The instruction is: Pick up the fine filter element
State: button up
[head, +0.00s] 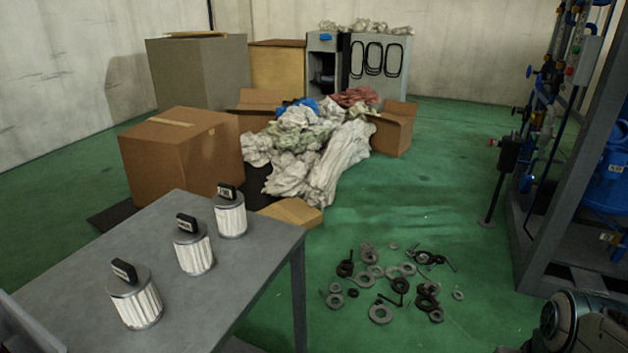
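Three pleated white filter elements with grey metal end caps and black top handles stand upright on a grey table. They are the near filter (135,300), the middle filter (194,250) and the far filter (230,214). Each handle bears a small light label, but the lettering is too small to read surely, so I cannot tell which is the fine one. The filters stand apart in a diagonal row. My gripper is not in view.
The grey table (248,262) has bare room right of the filters. Loose rings and bolts (385,280) litter the green floor beyond its right edge. A cardboard box (180,155) and a rag heap (310,155) lie behind. A pipe-filled frame (550,190) stands right.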

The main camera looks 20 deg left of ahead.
aim_at(229, 204)
jog(key=u, duration=0.45)
jog(key=i, duration=0.85)
jog(key=u, duration=0.8)
